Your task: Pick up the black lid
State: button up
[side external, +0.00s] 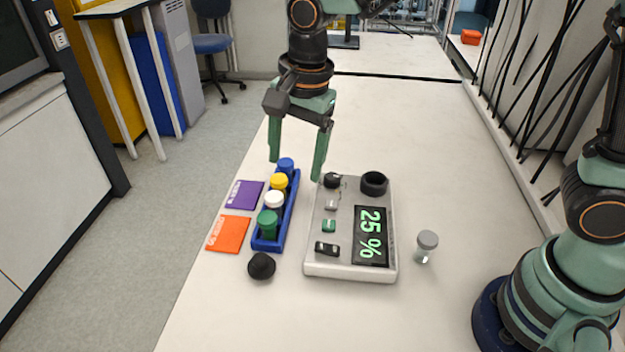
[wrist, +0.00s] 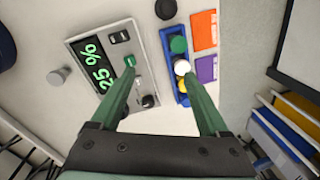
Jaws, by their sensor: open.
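The black lid (side external: 262,266) lies on the white table at the front left, just in front of the blue rack, in the side external view. It also shows at the top of the wrist view (wrist: 166,9), partly cut by the frame edge. My gripper (side external: 294,168) is open and empty, with its fingers pointing down above the far end of the rack and the device. In the wrist view my gripper's fingertips (wrist: 157,65) are spread apart, with the lid beyond them. The lid is clear of the gripper.
A blue rack (side external: 266,243) holds several vials with coloured caps. A grey device (side external: 350,274) with a "25 %" display stands right of it. A small grey-capped vial (side external: 426,246) stands further right. Orange (side external: 229,234) and purple (side external: 244,195) cards lie left of the rack.

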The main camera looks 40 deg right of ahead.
jog(key=a+f+m+g, duration=0.1)
jog(key=a+f+m, duration=0.4)
jog(key=a+f, duration=0.3)
send_over(260, 258)
jog(key=shift+h, duration=0.4)
jog(key=f, duration=0.5)
jog(key=shift+s, duration=0.2)
jog(key=shift+w+f, duration=0.2)
jog(key=shift+f, duration=2.8)
jog(key=c, duration=1.1)
jog(key=shift+o, duration=0.2)
jog(key=shift+r, duration=0.15)
